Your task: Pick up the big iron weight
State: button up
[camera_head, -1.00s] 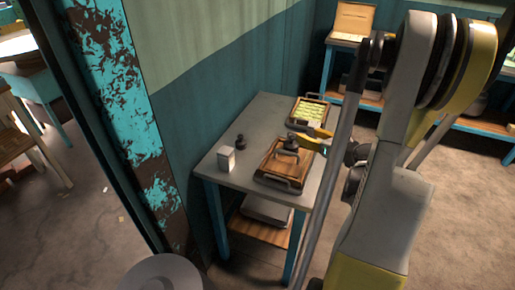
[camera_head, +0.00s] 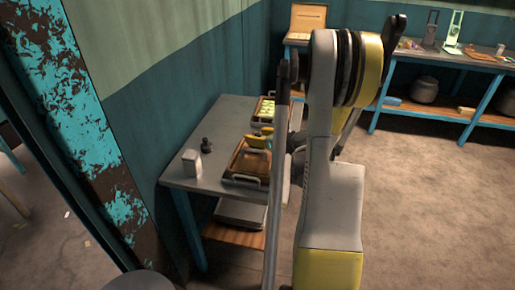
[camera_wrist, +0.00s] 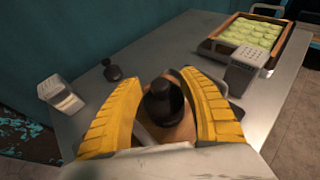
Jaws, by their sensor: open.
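The big iron weight (camera_wrist: 163,103) is dark with a round knob top. In the wrist view it stands between the two yellow fingers of my gripper (camera_wrist: 166,92), which is open around it. Its base is partly hidden. A brown wooden tray (camera_wrist: 186,131) shows under it. In the head view my gripper (camera_head: 261,139) is over the handled wooden tray (camera_head: 237,162) on the grey table, and the weight is mostly hidden there. A smaller dark weight (camera_wrist: 113,71) stands apart on the table; it also shows in the head view (camera_head: 207,147).
A white box (camera_head: 191,164) stands near the table's left edge. The wall is close on the left. Open floor (camera_head: 425,190) lies to the right.

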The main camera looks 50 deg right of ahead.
jog(key=shift+r, duration=0.1)
grip_shut()
jog(key=shift+r, duration=0.15)
